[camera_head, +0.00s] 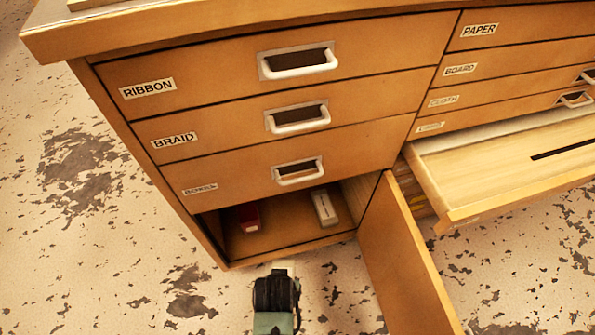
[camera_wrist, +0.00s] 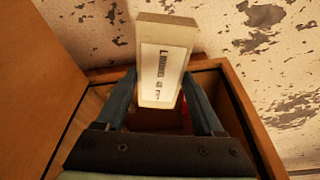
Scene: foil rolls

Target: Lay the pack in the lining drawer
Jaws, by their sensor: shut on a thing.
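My gripper (camera_wrist: 159,82) is shut on a pale pack (camera_wrist: 165,60) in the wrist view. The pack stands between the two fingers, with its labelled face towards the camera; the label is too blurred to read surely. In the head view my gripper (camera_head: 278,275) is low in front of the open cupboard, and the pack at its tip is hard to make out. A wooden drawer (camera_head: 510,165) at the lower right of the cabinet is pulled out. Its front label is not readable, so I cannot tell whether it is the lining drawer.
The open cupboard (camera_head: 275,240) holds a red box (camera_head: 249,217) and a pale box (camera_head: 324,207). Its door (camera_head: 400,265) swings out between the cupboard and the pulled-out drawer. Shut drawers, including RIBBON (camera_head: 200,80), BRAID (camera_head: 225,130) and PAPER (camera_head: 525,25), are above. Floor in front is clear.

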